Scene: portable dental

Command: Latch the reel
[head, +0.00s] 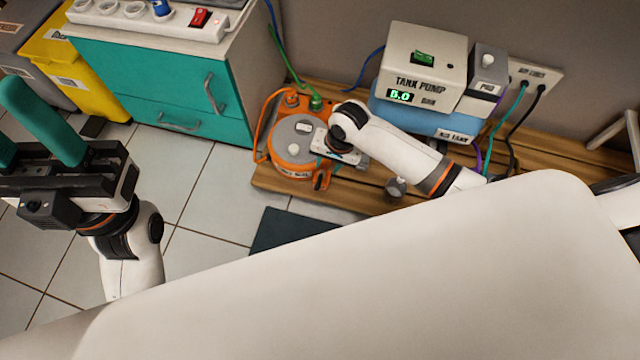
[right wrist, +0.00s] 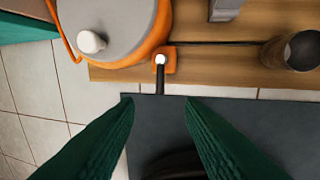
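The reel (head: 292,150) is a round orange drum with a grey top and white knob, on the wooden bench; it also shows at the upper left of the right wrist view (right wrist: 118,28). A small orange latch block (right wrist: 170,66) with a white pin and a thin black lever (right wrist: 160,82) sits at its near edge. My right gripper (right wrist: 160,103) is open, its green fingers apart, with the lever's line between them; I cannot see contact. In the head view my right arm partly covers the reel. My left gripper (head: 40,125) is open and empty at the far left.
The tank pump (head: 420,70) stands on the bench right of the reel. A teal cabinet (head: 150,85) with a power strip on top is at the back left. A dark mat (head: 285,228) lies on the floor before the bench. A large pale surface fills the foreground.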

